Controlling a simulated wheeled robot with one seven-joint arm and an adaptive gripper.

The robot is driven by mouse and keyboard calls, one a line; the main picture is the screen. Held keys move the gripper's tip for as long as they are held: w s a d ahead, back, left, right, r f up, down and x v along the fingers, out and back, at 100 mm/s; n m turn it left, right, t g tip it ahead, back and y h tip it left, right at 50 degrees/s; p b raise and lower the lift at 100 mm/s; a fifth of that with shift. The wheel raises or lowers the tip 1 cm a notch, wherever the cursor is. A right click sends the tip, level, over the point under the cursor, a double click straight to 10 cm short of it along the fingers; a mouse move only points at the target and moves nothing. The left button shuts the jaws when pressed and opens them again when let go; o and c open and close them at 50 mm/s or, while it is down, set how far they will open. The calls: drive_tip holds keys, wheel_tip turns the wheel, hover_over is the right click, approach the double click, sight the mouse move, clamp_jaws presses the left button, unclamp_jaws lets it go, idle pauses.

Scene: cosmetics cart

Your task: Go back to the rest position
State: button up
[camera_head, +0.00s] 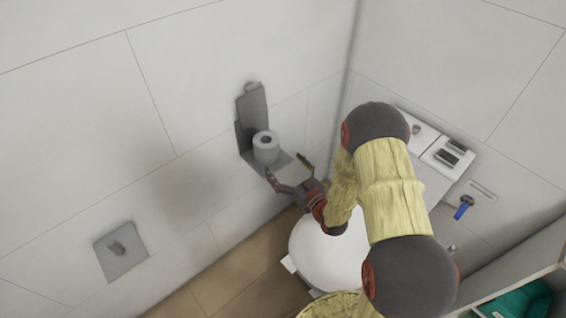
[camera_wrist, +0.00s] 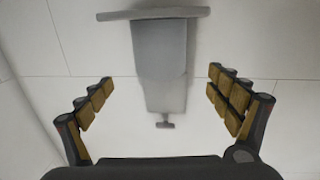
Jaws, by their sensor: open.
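My gripper (camera_head: 287,170) is open in the head view, just below and in front of a grey wall-mounted paper holder (camera_head: 243,141). A toilet roll (camera_head: 265,147) stands upright on the holder's shelf. In the wrist view, my gripper (camera_wrist: 159,92) shows its two padded fingers spread wide with nothing between them. The grey holder (camera_wrist: 165,85) shows ahead, between and beyond the fingertips. I cannot make out the roll clearly in that view.
A white toilet (camera_head: 320,250) stands under my arm, close below the gripper. A grey plate with a hook (camera_head: 121,250) is on the left wall. A blue-handled item (camera_head: 463,207) hangs on the right wall. Teal cloth (camera_head: 518,301) lies at the lower right. Open space lies left of the gripper.

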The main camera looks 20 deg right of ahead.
drive_tip(key=shift+f, duration=0.1)
drive_tip(key=s+d+f+m+g+h, duration=0.1)
drive_tip(key=s+f+g, duration=0.15)
drive_tip(key=f, duration=0.45)
drive_tip(key=s+d+f+g+h, duration=0.2)
drive_tip(key=f+g, duration=0.2)
drive_tip(key=f, duration=0.3)
drive_tip(key=s+d+r+m+g+h+p, duration=0.1)
drive_tip(key=s+d+r+g, duration=0.15)
drive_tip(key=s, duration=0.25)
drive_tip(key=s+d+r+m+g+h, duration=0.1)
drive_tip(key=s+d+g, duration=0.1)
drive_tip(key=s+g, duration=0.2)
drive_tip(key=s+a+r+p, duration=0.2)
drive_tip(key=s+r, duration=0.4)
drive_tip(key=r, duration=0.8)
drive_tip(key=s+a+r+p, duration=0.2)
drive_tip(key=s+a+r, duration=0.3)
drive_tip(key=r, duration=0.9)
drive_tip(key=s+a+r+t+p, duration=0.1)
drive_tip(key=s+r, duration=0.6)
drive_tip(key=r, duration=0.8)
drive_tip(key=a+p, duration=0.1)
drive_tip(key=a, duration=0.1)
drive_tip(key=shift+s+a, duration=0.15)
drive_tip(key=shift+a, duration=0.15)
